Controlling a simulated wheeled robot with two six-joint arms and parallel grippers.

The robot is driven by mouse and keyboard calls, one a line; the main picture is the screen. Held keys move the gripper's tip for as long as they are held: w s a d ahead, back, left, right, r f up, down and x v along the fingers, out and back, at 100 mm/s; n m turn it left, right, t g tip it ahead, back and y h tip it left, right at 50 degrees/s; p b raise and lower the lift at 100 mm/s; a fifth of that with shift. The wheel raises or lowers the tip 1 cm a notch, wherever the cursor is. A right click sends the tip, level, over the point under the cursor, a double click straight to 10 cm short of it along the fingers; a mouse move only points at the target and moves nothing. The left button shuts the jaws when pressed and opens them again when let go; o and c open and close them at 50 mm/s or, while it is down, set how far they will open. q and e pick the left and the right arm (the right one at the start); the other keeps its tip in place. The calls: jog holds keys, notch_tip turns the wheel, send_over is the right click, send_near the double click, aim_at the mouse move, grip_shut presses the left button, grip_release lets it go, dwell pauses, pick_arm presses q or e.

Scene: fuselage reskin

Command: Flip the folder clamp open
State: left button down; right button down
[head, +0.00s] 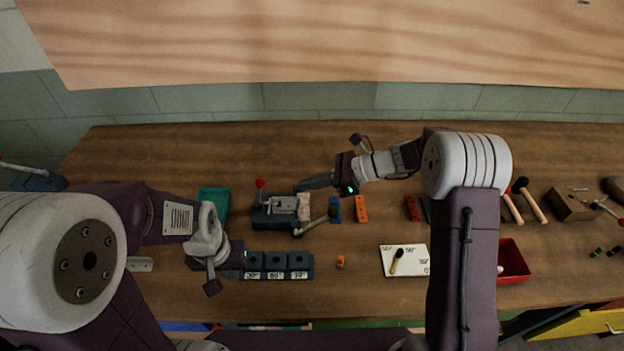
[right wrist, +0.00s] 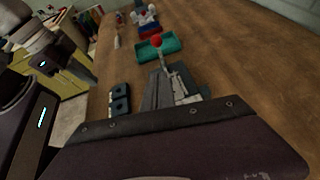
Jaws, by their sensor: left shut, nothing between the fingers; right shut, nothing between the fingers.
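The folder (head: 275,213) is a dark grey bench device with a pale metal plate, left of the middle of the bench in the head view. A lever with a red ball knob (head: 260,183) stands up at its back left; the knob also shows in the right wrist view (right wrist: 156,41). I take this for the clamp; its exact position is unclear. A bar handle (head: 316,223) sticks out at the folder's right. My right gripper (head: 300,185) is shut and empty above the folder's back right edge. My left gripper (head: 243,261) is shut and empty, in front of the folder.
A teal tray (head: 214,201) is left of the folder. Labelled dark blocks (head: 277,266) stand in front of it, close to my left gripper. Blue (head: 334,209) and orange (head: 361,208) pieces lie to its right. A white card (head: 391,270) and red bin (head: 514,262) are further right.

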pick_arm(q)
jog(key=shift+w+d, duration=0.1)
jog(key=shift+w, duration=0.1)
pick_arm(e)
jog(key=x, duration=0.5)
jog(key=shift+w+a+f, duration=0.15)
jog(key=shift+a+f, duration=0.15)
pick_arm(q)
jog(key=shift+r+p, duration=0.45)
jog(key=shift+p, duration=0.05)
jog(key=shift+s+r, duration=0.1)
jog(key=shift+s, duration=0.05)
pick_arm(e)
jog(key=a, duration=0.1)
jog(key=a+r, duration=0.1)
jog(key=a, duration=0.1)
jog(key=shift+w+a+r, duration=0.2)
jog(key=shift+w, duration=0.1)
